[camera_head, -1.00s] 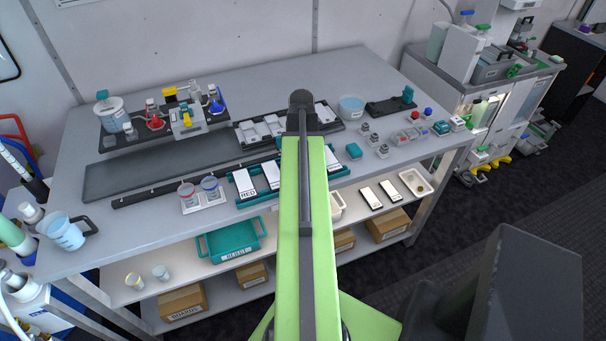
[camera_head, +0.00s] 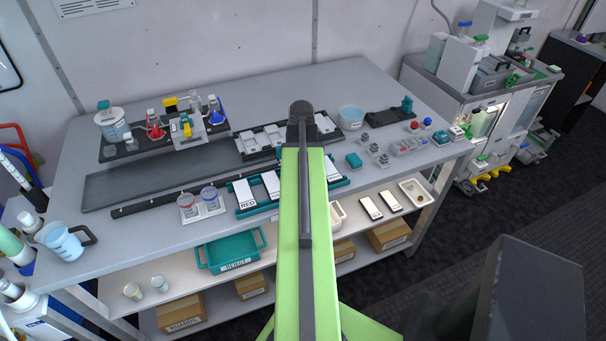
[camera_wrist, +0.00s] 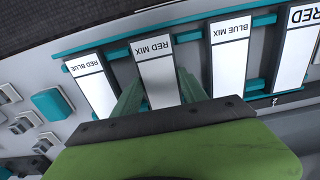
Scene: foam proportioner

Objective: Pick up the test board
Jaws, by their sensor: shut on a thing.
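Several white test boards lie side by side in a teal rack. In the wrist view they read RED BLUE (camera_wrist: 92,80), RED MIX (camera_wrist: 158,62), BLUE MIX (camera_wrist: 229,58) and RED (camera_wrist: 298,50). The teal rack (camera_wrist: 265,20) also shows in the head view (camera_head: 243,211), partly hidden by my arm. My gripper (camera_wrist: 160,92) has its two green fingers on either side of the RED MIX board and is shut on it. The board still lies in line with its neighbours; its near end is hidden behind my gripper. My arm hides the gripper in the head view.
Two cups (camera_head: 188,204) stand on a small tray left of the rack. A teal block (camera_head: 353,160) and several small grey pieces lie right of it. A teal reject tray (camera_head: 232,250) sits on the shelf below. The bench's front left is mostly clear.

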